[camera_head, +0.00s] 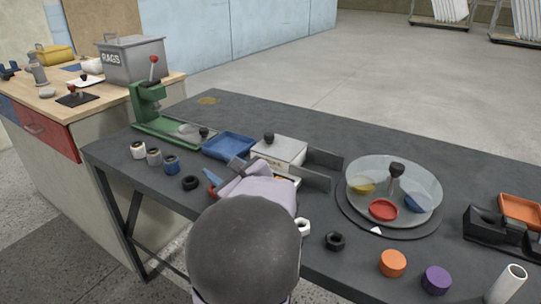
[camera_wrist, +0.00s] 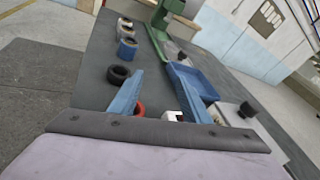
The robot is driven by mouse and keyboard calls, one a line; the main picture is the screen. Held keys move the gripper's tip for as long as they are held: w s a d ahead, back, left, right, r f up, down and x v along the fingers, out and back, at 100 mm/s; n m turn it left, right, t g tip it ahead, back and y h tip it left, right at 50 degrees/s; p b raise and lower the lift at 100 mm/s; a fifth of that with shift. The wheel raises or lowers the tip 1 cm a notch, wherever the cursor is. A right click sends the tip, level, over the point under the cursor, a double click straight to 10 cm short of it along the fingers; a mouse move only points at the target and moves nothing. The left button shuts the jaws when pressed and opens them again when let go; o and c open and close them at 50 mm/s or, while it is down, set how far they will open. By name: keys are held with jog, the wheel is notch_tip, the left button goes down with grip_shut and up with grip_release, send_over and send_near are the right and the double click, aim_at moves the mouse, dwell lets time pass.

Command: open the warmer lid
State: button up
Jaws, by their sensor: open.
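The warmer (camera_head: 284,152) is a pale box on the dark table, with a black knob (camera_head: 269,138) on its flat lid, which looks shut. In the wrist view the warmer (camera_wrist: 232,116) and its black knob (camera_wrist: 247,109) are at the right, beyond the right finger. My gripper (camera_head: 225,171) is open, in front and to the left of the warmer, apart from the knob. Its two blue fingers also show in the wrist view (camera_wrist: 158,92) with nothing held between them. My arm hides part of the warmer's front.
A blue tray (camera_head: 230,146) and a green press (camera_head: 150,110) stand left of the warmer. Grey upright plates (camera_head: 312,177) are at its right, then a round glass-topped turntable (camera_head: 353,205). Several small cups and a black ring (camera_head: 190,183) lie at the left.

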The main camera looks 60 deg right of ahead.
aim_at(271, 139)
jog(key=s+d+m+h, duration=0.2)
jog(key=s+d, duration=0.1)
jog(key=s+d+r+m+g+h+b, duration=0.1)
jog(key=s+d+m+h, duration=0.1)
jog(key=s+d+m, duration=0.1)
jog(key=s+d+m+h, duration=0.3)
jog(key=s+d, duration=0.2)
jog(key=shift+r+g+b, duration=0.3)
jog(key=shift+r+b, duration=0.1)
jog(key=shift+x, duration=3.6)
jog(key=shift+c, duration=0.3)
grip_shut()
